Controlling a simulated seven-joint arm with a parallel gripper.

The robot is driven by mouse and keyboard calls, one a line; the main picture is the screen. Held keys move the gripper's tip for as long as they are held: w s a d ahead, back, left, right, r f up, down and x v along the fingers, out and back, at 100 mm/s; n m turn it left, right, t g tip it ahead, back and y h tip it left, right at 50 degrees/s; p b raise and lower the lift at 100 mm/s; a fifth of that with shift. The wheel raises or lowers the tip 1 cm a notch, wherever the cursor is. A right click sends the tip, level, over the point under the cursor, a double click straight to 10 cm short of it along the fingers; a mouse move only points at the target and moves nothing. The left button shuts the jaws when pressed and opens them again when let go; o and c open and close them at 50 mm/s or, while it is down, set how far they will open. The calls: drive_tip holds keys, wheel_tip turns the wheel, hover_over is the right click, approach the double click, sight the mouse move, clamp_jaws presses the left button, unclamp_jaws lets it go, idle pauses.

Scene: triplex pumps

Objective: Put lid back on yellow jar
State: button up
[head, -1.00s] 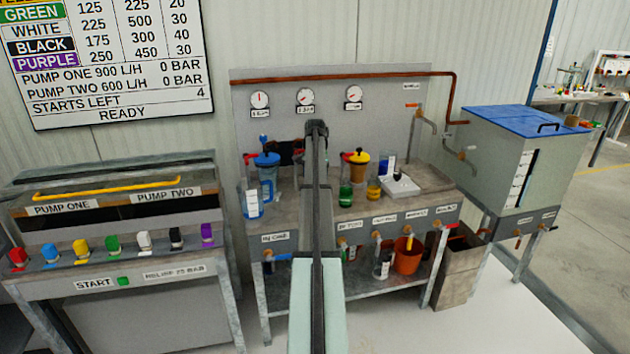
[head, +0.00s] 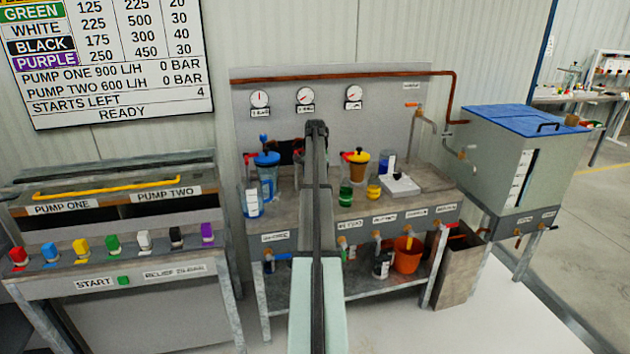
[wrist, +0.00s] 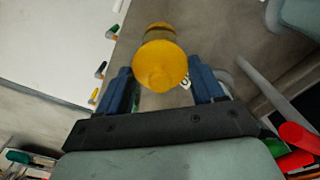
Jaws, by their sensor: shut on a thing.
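A yellow round lid (wrist: 160,68) with a small raised knob is between the two blue fingers of my gripper (wrist: 161,80) in the wrist view, and the gripper is shut on it. A yellow cylindrical body (wrist: 160,31) shows just beyond the lid; I cannot tell whether the lid is seated on it or held apart. In the head view, a small yellow jar (head: 373,192) stands on the bench, right of a green jar (head: 345,194). My fingers are hidden behind my arm in that view.
An orange bucket (head: 407,255) sits on the lower shelf. The pump panel (head: 110,240) is at the left.

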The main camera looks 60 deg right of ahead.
idle(0.4)
drive_tip(key=o, duration=1.1)
drive_tip(key=shift+o, duration=0.2)
drive_tip(key=shift+r, duration=0.1)
drive_tip(key=shift+r, duration=3.4)
clamp_jaws()
